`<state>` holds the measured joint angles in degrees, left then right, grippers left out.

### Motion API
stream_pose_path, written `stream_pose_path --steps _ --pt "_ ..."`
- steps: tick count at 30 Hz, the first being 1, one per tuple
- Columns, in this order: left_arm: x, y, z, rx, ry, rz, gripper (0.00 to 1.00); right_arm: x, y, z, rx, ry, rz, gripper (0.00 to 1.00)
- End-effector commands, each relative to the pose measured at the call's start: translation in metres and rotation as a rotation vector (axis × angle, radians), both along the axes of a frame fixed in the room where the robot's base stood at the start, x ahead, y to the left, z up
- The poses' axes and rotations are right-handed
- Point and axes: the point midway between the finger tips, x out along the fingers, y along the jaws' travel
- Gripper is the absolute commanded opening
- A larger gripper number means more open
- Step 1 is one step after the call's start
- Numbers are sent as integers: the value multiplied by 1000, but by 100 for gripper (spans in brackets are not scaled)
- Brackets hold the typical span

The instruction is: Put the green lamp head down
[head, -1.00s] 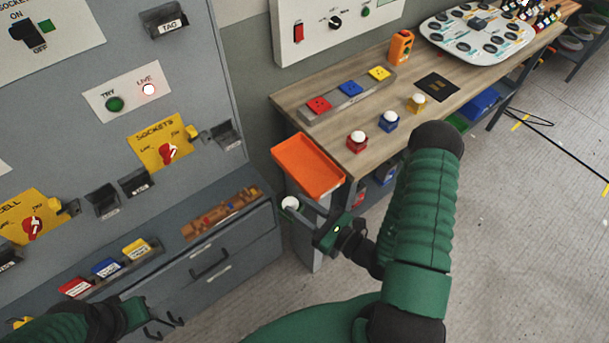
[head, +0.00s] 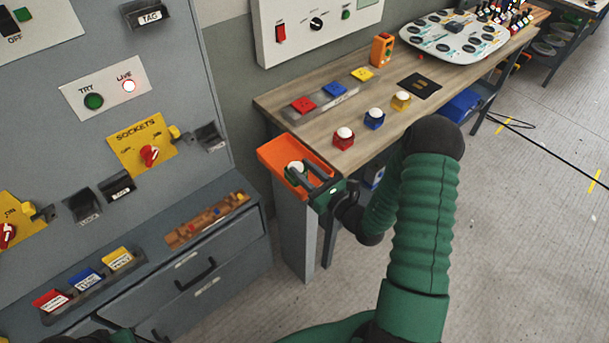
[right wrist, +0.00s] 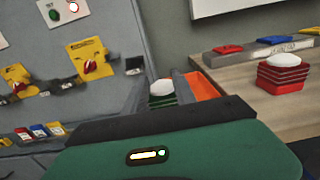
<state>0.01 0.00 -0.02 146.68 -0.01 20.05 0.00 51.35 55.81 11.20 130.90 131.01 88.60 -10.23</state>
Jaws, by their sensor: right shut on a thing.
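The green lamp head shows its white dome (head: 295,167) over the orange tray (head: 272,154) in the head view. My right gripper (head: 303,176) is shut on it and holds it over the tray. In the right wrist view, the lamp head (right wrist: 162,97) shows a white dome on a green ribbed body, in front of the orange tray (right wrist: 206,86). I cannot tell whether its base touches the tray floor. My left gripper is barely in view at the bottom left edge, and its fingers cannot be made out.
The wooden bench (head: 330,95) stands right of the tray. Red (head: 344,139), blue (head: 374,119) and yellow (head: 401,101) lamp heads with white domes stand on it. A grey cabinet with drawers (head: 200,270) is at left. A rail with red, blue and yellow blocks (head: 330,97) lies behind.

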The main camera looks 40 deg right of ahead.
Motion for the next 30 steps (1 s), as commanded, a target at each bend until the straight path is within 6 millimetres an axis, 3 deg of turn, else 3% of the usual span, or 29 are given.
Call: stream_pose_path --steps 2,7,17,18,21,23,30 --pt "0 0 2 0 0 0 36 8 -8 0 -2 -1 -1 0" --pt "0 0 0 0 0 0 36 7 -8 -32 2 1 -1 0" --pt "0 0 -1 0 0 0 36 7 -6 -37 -2 -2 -1 0" --pt "0 0 -2 0 0 0 36 7 -6 -38 -2 -1 -1 33" --pt "0 0 -1 0 0 0 36 7 -6 -37 -2 -1 -1 46" --pt "0 0 -1 0 0 0 36 7 -7 -37 -2 -1 -1 54" --pt "0 0 -1 0 0 0 36 7 -8 -38 -1 -1 -1 54"
